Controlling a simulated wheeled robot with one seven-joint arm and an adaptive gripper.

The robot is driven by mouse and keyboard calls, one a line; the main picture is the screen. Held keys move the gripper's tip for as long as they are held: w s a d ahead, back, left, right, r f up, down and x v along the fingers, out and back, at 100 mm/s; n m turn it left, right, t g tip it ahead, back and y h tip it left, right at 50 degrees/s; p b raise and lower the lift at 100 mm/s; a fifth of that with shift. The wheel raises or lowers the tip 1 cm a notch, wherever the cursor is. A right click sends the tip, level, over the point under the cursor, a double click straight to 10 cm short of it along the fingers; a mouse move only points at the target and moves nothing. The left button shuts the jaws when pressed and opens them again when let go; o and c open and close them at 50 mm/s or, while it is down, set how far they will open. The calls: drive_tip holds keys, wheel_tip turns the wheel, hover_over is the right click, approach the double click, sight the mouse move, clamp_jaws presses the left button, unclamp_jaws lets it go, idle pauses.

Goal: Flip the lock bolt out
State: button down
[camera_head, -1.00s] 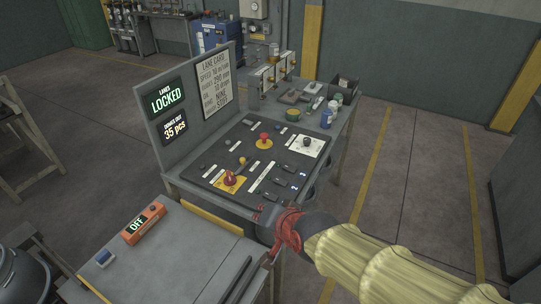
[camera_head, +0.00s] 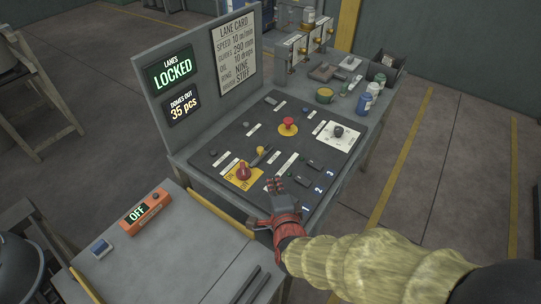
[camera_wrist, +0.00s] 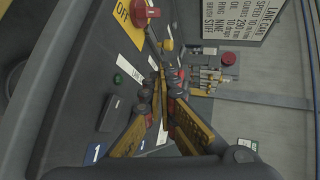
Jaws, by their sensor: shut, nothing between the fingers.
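A red rotary knob (camera_head: 243,173) sits on a yellow plate on the dark control panel (camera_head: 226,142). It also shows at the top of the wrist view (camera_wrist: 140,14), with "OFF" on its plate. Beside it is a small yellow knob (camera_head: 261,150) with a dark bar, perhaps the lock bolt; I cannot tell. The small yellow knob shows in the wrist view too (camera_wrist: 167,45). My gripper (camera_head: 276,184) is shut and empty over the panel's near edge, just right of the red knob. In the wrist view its fingertips (camera_wrist: 163,72) are just below the yellow knob.
Dark switches stand by numbers 1 to 3 (camera_head: 318,188). A red button (camera_head: 288,123) and a white-plated dial (camera_head: 338,131) are farther back. The upright board's display reads LOCKED (camera_head: 171,72). Bottles (camera_head: 365,102) stand at the back right. An orange OFF box (camera_head: 146,211) is left.

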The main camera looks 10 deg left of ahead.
drive_tip(key=b, duration=0.3)
approach(272, 161)
drive_tip(key=w+a, duration=0.2)
drive_tip(key=w+a+r, duration=0.1)
drive_tip(key=w+a, duration=0.1)
drive_tip(key=shift+w+a, duration=0.2)
drive_tip(key=shift+a, duration=0.05)
drive_tip(key=shift+w+a, duration=0.25)
drive_tip(key=shift+w, duration=0.3)
drive_tip(key=shift+w+d+b, duration=0.35)
drive_tip(key=shift+w+b, duration=0.35)
drive_tip(key=shift+w, duration=0.1)
drive_tip(key=shift+w+d+b, duration=0.35)
drive_tip(key=shift+w+b, duration=0.3)
drive_tip(key=shift+w, duration=0.15)
drive_tip(key=shift+s, duration=0.1)
